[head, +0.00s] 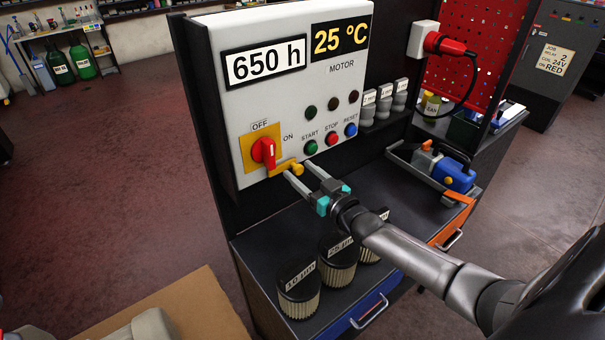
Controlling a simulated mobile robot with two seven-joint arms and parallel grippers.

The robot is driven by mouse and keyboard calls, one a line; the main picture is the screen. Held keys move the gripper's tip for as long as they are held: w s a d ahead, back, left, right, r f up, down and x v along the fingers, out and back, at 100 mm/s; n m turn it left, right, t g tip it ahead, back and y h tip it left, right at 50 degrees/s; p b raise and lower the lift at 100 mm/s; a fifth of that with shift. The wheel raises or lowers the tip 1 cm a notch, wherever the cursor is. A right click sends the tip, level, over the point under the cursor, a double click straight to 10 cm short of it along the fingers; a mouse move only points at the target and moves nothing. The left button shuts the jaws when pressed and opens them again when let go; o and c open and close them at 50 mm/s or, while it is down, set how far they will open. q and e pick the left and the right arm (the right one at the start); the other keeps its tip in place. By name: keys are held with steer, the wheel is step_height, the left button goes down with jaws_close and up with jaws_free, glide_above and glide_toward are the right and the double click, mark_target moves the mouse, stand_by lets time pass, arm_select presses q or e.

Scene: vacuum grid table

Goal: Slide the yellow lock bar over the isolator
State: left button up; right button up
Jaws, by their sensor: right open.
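My left gripper is not in view.
The control panel (222,40) has START, STOP and RESET buttons right of the isolator. A blue pump-like tool (453,175) sits in a tray at the right. A red plug (444,44) is above.

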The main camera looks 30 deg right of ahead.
jaws_close()
stand_by(0.6)
stand_by(0.9)
